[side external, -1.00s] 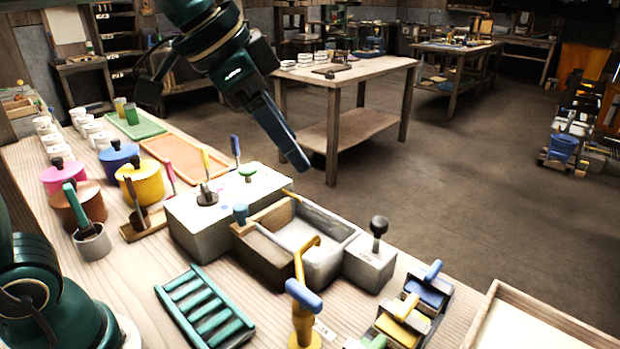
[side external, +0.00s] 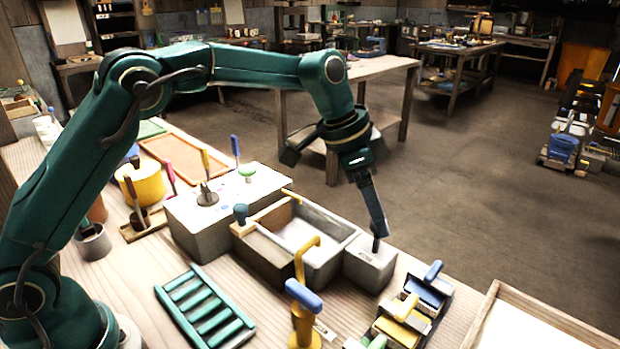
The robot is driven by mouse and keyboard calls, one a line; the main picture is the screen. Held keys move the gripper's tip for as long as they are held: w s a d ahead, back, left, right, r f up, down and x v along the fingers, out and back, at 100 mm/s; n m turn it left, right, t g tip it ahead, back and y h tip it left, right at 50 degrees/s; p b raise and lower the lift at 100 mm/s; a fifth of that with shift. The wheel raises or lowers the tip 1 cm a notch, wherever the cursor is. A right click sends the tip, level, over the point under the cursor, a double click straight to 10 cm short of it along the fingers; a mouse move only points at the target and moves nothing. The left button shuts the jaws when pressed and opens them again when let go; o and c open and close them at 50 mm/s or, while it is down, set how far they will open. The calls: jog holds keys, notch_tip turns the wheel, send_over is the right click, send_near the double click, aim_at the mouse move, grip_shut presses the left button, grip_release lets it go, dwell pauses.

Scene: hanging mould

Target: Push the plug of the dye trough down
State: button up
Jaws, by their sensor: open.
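The dye trough (side external: 333,258) is a grey, open basin with a pale inside, standing on the bench. A small grey block (side external: 370,268) adjoins its right end. A dark upright stem (side external: 376,246), which looks like the plug's, rises from the top of this block. My gripper (side external: 379,230) is open and points down right over the stem. The black ball knob on the stem is hidden by my fingers. I cannot tell whether the fingers touch the knob or stand around it.
A yellow tap with a blue handle (side external: 304,295) stands in front of the trough. Blue and yellow stamp-like tools (side external: 405,308) lie to the right. A green slatted rack (side external: 204,307) lies at front left.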

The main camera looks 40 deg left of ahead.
jog(key=shift+w+d+f, duration=0.2)
jog(key=shift+f, duration=0.45)
grip_shut()
dwell(1.0)
